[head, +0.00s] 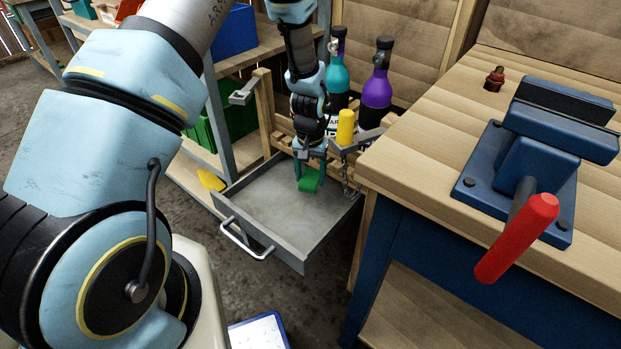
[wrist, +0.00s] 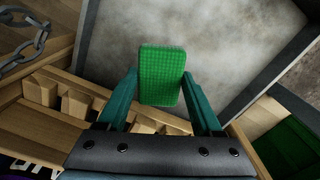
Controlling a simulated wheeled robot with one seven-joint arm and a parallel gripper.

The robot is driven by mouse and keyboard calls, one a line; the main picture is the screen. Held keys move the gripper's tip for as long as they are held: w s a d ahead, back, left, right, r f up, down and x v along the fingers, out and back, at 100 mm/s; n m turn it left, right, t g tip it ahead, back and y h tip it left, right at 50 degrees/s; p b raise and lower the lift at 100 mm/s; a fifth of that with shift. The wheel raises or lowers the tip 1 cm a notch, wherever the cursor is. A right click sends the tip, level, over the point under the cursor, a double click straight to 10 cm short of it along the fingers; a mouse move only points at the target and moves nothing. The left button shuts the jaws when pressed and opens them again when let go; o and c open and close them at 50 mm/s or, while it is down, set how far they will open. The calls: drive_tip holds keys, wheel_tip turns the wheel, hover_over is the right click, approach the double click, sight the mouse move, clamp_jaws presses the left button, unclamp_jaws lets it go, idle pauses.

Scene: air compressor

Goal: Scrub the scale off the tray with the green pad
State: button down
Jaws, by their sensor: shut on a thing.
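The green pad (head: 309,180) is held between the fingers of my gripper (head: 311,172), over the far part of the grey metal tray (head: 265,222). In the wrist view the pad (wrist: 162,76) sits between the two teal fingertips of my gripper (wrist: 162,100). The tray floor (wrist: 210,40) looks cloudy, with pale whitish patches of scale. The pad is at or just above the floor; I cannot tell whether it touches. The tray has low walls and a handle (head: 245,240) on its near left side.
A workbench (head: 430,150) with a blue vise (head: 540,150) and red-ended handle stands right of the tray. Teal (head: 338,80) and purple (head: 377,92) bottles and a chain (wrist: 25,45) are near the tray's far side. A yellow object (head: 211,180) lies left of the tray.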

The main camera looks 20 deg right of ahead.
drive_tip(key=shift+r+p, duration=0.55)
drive_tip(key=shift+r, duration=0.65)
